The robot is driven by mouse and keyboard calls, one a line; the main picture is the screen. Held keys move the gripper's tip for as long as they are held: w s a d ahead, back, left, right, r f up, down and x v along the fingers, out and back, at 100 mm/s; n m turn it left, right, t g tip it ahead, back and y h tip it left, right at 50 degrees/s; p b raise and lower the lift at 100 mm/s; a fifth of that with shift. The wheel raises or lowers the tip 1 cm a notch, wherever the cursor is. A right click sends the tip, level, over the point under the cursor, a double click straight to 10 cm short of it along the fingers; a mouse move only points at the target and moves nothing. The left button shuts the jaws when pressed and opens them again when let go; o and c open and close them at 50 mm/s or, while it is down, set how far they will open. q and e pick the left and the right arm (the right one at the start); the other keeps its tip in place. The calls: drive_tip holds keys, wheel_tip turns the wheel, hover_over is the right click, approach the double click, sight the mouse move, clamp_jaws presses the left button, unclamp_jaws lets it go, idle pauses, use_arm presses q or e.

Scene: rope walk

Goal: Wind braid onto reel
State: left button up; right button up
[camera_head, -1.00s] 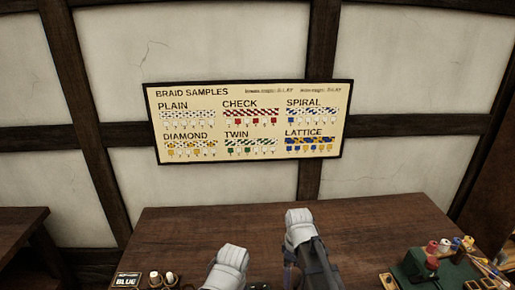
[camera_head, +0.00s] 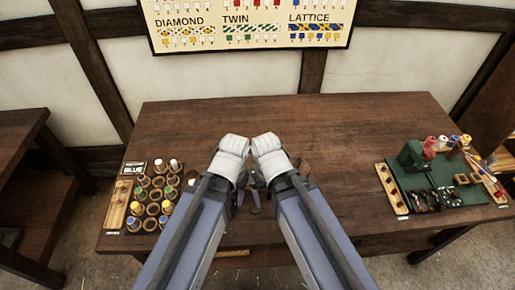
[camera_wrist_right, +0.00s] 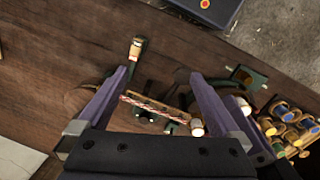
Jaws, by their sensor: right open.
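In the right wrist view my right gripper (camera_wrist_right: 157,76) is open, with one purple finger at each side and nothing held. Between and below the fingers lies a red-and-white braid (camera_wrist_right: 153,106) along a thin wooden strip, beside dark metal parts. A dark crank with a pale wooden handle (camera_wrist_right: 136,48) stands beyond it. A brown round thing (camera_wrist_right: 78,98) is partly behind the left finger; I cannot tell whether it is the reel. In the head view both arms meet over the table's middle and hide most of this. My left gripper's jaws are hidden there.
The wooden table (camera_head: 370,130) is clear at the back. A rack of bobbins (camera_head: 155,195) stands at the left. A green board (camera_head: 450,185) with coloured spools and small parts lies at the right. A braid sample chart (camera_head: 250,25) hangs on the wall.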

idle(0.4)
wheel_tip(320, 180, up, 5)
drive_tip(key=m+y+p, duration=0.1)
drive_tip(key=m+p, duration=0.4)
drive_tip(key=m, duration=2.1)
hover_over(297, 164)
drive_tip(key=shift+s+a+r, duration=0.1)
drive_tip(key=shift+a, duration=0.1)
drive_tip(key=shift+w+d+m, duration=0.2)
drive_tip(key=shift+d+m, duration=0.05)
drive_tip(key=shift+m, duration=0.45)
wheel_tip(297, 164, down, 8)
drive_tip(key=b, duration=0.7)
drive_tip(key=shift+b, duration=0.3)
drive_tip(key=shift+r, duration=0.1)
